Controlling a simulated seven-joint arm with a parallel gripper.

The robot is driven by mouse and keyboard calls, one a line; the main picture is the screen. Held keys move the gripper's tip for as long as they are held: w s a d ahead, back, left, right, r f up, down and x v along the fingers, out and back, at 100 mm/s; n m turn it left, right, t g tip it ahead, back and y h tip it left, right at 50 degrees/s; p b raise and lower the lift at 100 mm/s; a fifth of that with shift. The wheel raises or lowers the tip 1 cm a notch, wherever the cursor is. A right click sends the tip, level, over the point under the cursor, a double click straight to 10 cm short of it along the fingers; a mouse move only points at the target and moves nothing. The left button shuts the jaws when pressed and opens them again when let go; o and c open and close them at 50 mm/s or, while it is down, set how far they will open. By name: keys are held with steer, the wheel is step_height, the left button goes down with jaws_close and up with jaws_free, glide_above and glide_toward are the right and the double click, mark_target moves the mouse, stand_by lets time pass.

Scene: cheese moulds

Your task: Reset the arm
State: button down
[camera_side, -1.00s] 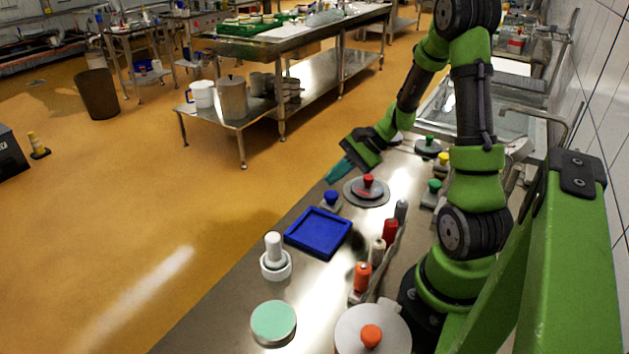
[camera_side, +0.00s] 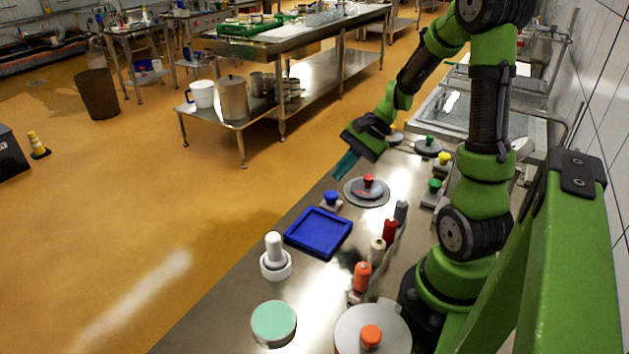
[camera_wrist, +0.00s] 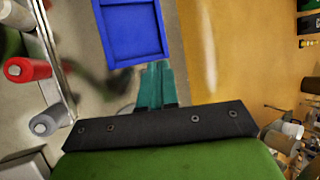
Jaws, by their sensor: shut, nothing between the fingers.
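My gripper (camera_side: 345,165) has teal fingers and hangs above the far left edge of the steel table, a little behind and left of the grey disc with a red knob (camera_side: 368,188). The fingers are together and hold nothing. In the wrist view the shut fingers (camera_wrist: 157,85) point toward the blue square tray (camera_wrist: 133,35). The tray (camera_side: 318,233) lies flat and looks empty in the side view.
On the steel table (camera_side: 225,315) stand a blue-knobbed piece (camera_side: 330,199), a white plunger-like piece (camera_side: 274,258), a teal-topped round tin (camera_side: 273,323), an orange-knobbed white lid (camera_side: 371,337) and a row of coloured cylinders (camera_side: 390,230). Knobbed pieces stand farther back. Open floor lies left.

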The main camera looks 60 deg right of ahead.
steer(key=s+a+r+n+t+h, duration=0.1)
steer(key=s+a+r+n, duration=0.1)
steer(key=a+r+n, duration=0.4)
steer(key=s+a+r+n+t+h, duration=0.1)
steer(key=s+a+r+n+h, duration=0.1)
steer(key=a+r+n, duration=0.5)
steer(key=s+a, duration=0.1)
steer(key=a, duration=0.3)
steer(key=shift+s+a+r, duration=0.2)
steer(key=shift+s+r, duration=0.05)
